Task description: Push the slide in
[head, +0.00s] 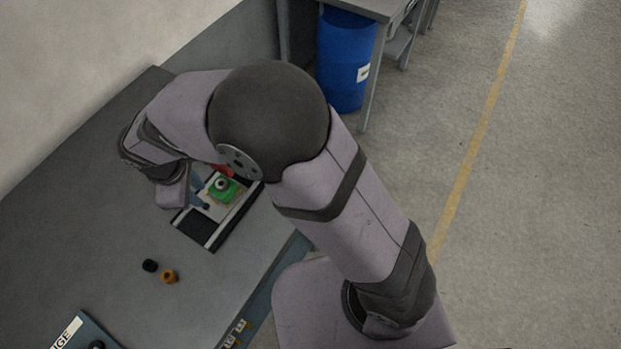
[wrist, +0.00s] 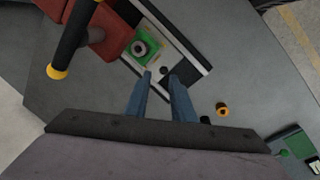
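The slide is a pale plate (head: 216,207) on a dark track with light edges (head: 194,229). It carries a green holder (head: 223,191) with a round coil on it. In the wrist view the green holder (wrist: 136,59) sits beside a red block (wrist: 112,35), and the track runs bare to the lower right. A small dark knob (wrist: 164,70) stands on the plate. My gripper (wrist: 160,75) is open, its two blue fingers apart, with the knob seen between the fingertips. I cannot tell whether they touch it. In the head view my arm hides much of the red block.
A black-and-yellow bar (wrist: 75,38) crosses above the red block. An orange spool (head: 169,276) and a black spool (head: 150,266) stand on the grey table (head: 70,220). A labelled board (head: 88,325) lies at the near left. A blue barrel (head: 342,60) stands beyond the table.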

